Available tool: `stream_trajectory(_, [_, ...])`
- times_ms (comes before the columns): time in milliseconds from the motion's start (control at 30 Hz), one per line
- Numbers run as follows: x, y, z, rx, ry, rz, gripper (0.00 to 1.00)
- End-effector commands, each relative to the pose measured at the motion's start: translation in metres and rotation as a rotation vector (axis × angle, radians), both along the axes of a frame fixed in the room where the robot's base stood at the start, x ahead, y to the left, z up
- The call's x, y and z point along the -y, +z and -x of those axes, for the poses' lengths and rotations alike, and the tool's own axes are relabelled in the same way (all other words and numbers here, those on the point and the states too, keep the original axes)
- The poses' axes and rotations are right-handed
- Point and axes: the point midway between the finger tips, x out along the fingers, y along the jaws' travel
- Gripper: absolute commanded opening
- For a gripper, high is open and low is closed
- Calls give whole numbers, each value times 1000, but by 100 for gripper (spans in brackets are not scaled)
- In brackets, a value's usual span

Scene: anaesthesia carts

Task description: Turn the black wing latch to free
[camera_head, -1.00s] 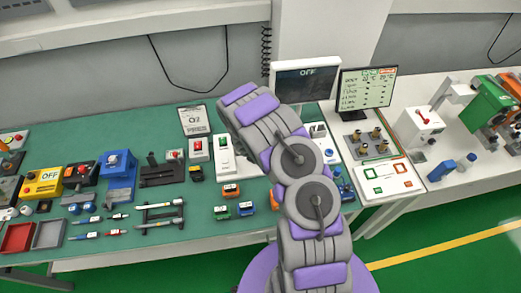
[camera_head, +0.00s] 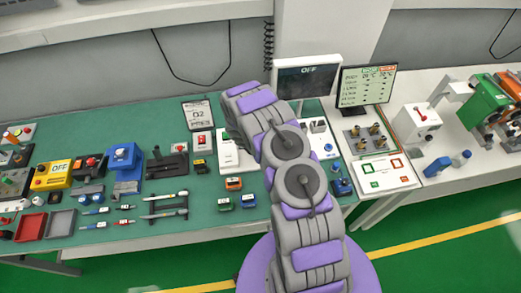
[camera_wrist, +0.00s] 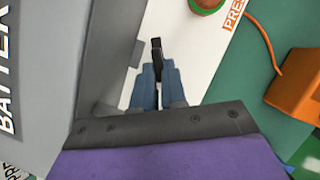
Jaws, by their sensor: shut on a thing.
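The black wing latch (camera_wrist: 157,48) shows in the wrist view as a narrow dark piece at the fingertips, over a white panel (camera_wrist: 203,58). My gripper (camera_wrist: 157,72) has its blue fingers close together and shut on the latch. The lower part of the latch is hidden by the fingers, so its turn angle is hard to read. In the head view my arm covers the gripper and latch. The white unit (camera_head: 228,152) partly shows beside the arm there.
A grey block (camera_wrist: 40,70) with large lettering is close on the left in the wrist view. A red-and-green round part (camera_wrist: 207,4) is at the top, and an orange box (camera_wrist: 298,98) with a cable is at right. Small coloured boxes (camera_head: 225,204) stand on the green bench.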

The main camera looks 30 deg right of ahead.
Motion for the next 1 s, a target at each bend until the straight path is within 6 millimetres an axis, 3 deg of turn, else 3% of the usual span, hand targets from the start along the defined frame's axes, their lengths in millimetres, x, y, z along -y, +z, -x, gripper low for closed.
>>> stream_trajectory(100, [-1,1,-2,4,4,-1,0])
stream_trajectory(133, [-1,1,-2,4,4,-1,13])
stream_trajectory(400, [-1,1,-2,4,4,-1,37])
stream_trajectory(1000, [-1,-2,-3,4,43,-2,37])
